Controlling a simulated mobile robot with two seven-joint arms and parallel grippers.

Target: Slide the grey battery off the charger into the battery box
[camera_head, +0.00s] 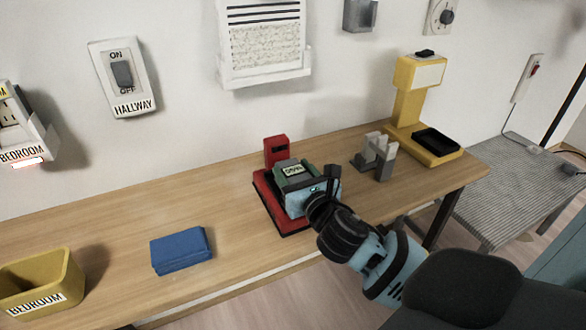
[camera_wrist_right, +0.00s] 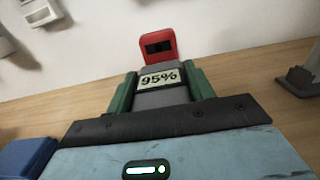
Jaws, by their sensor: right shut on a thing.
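The grey battery (camera_wrist_right: 160,88) sits on the red charger (camera_head: 268,197), its label reading 95% in the right wrist view. The charger's upright red post (camera_wrist_right: 160,46) stands behind it. My right gripper (camera_head: 295,177) is at the charger, with green finger-like pieces on both sides of the battery, shut on it. The light blue gripper body hides much of the battery and charger. I see no container marked as a battery box; an open yellow bin (camera_head: 66,268) labelled BEDROOM stands at the table's left end. My left gripper is not in view.
A blue block-like object (camera_head: 182,250) lies left of the charger. A grey slotted stand (camera_head: 375,157) and a yellow device with a black tray (camera_head: 436,141) stand to the right. The wooden tabletop (camera_head: 130,222) is bare between the bin and blue object.

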